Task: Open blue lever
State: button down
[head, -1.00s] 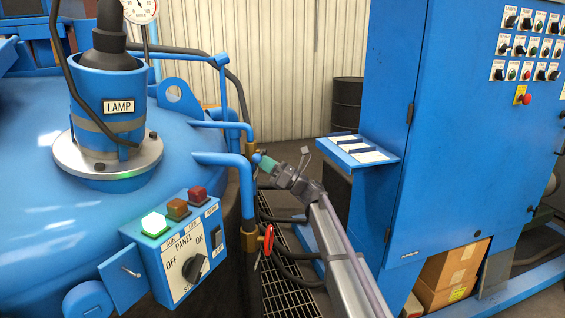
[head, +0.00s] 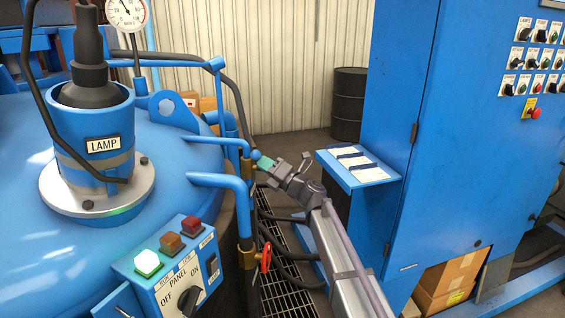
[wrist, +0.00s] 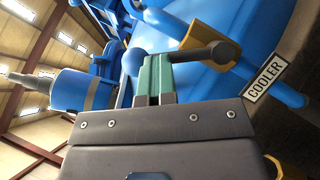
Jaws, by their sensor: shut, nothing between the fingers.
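The blue lever is a dark bar with a blue ball knob (head: 255,154) on a brass valve (head: 246,167) beside the blue tank. In the wrist view its blue knob (wrist: 133,62) shows left of my fingers and its dark pivot end (wrist: 224,50) right of them, by a brass fitting and a "COOLER" label. My gripper (head: 263,163) is shut, its teal fingertips (wrist: 155,75) right at the lever bar between knob and pivot. The fingers overlap the bar in the picture. I cannot tell if they touch it.
A red valve handle (head: 266,258) sits below on the same pipework. A switch panel (head: 178,268) and a lamp housing (head: 97,135) are at left. A blue cabinet (head: 400,190) with a small shelf (head: 370,175) stands right of my arm. Black hoses lie over the floor grating.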

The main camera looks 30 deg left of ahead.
jog(key=shift+w+a+r+p, duration=0.65)
jog(key=shift+w+r+p, duration=0.1)
jog(key=shift+w, duration=0.2)
jog(key=shift+a, duration=0.1)
jog(key=s+d, duration=0.3)
jog(key=d, duration=0.1)
jog(key=shift+s, duration=0.4)
jog(key=d, duration=0.9)
jog(key=shift+f+b, duration=0.2)
jog(key=shift+b, duration=0.2)
jog(key=shift+w, duration=0.1)
